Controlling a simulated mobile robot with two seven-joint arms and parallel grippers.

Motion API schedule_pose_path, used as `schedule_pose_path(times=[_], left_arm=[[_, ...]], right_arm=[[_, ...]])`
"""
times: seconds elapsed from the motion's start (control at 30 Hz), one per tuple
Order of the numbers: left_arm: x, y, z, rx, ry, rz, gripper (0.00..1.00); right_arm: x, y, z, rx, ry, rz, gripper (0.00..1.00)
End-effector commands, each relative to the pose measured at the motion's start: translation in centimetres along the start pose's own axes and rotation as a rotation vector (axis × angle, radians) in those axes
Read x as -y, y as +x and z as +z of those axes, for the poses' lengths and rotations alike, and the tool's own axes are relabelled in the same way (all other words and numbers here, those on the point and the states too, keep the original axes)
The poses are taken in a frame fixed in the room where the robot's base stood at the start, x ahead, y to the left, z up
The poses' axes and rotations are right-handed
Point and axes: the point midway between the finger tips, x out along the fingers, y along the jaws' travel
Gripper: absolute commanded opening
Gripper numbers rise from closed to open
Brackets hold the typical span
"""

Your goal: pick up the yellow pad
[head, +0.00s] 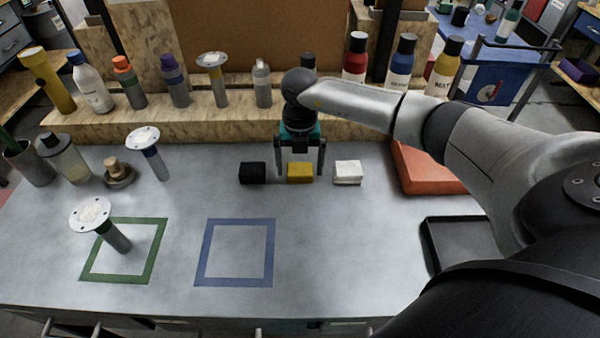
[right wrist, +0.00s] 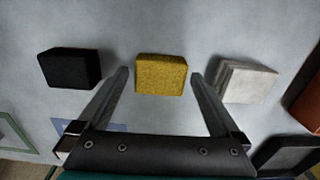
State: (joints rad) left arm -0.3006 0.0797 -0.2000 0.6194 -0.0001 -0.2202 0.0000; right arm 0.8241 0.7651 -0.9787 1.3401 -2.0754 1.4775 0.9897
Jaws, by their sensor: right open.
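The yellow pad (head: 300,172) is a small block lying on the grey table, between a black pad (head: 253,173) and a white pad (head: 347,172). My right gripper (head: 300,172) is open and empty, pointing down at the yellow pad, with one finger to each side of it in the head view. In the right wrist view the yellow pad (right wrist: 161,74) lies just beyond and between the open fingertips (right wrist: 159,72); I see no contact. My left gripper is not in view.
An orange-red box or folder (head: 425,168) and a dark tray (head: 465,245) lie to the right. A green square outline (head: 150,272) and a blue one (head: 207,255) mark the table. Several bottles stand on the wooden ledge (head: 205,122) behind. The front middle is clear.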

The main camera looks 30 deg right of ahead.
Motion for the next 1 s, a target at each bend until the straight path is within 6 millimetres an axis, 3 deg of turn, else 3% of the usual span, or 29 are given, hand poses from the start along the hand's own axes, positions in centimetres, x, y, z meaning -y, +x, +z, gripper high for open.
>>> schedule_pose_path(times=[0.23, 0.9, 1.0], left_arm=[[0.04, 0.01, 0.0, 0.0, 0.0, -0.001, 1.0], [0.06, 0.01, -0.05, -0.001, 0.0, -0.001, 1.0], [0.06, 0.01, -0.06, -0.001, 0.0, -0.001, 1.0]], right_arm=[[0.01, 0.21, 0.02, 0.0, 0.0, 0.0, 1.0], [0.02, 0.16, 0.02, 0.0, 0.001, 0.0, 0.25], [0.02, 0.15, 0.03, 0.0, 0.001, 0.0, 0.22]])
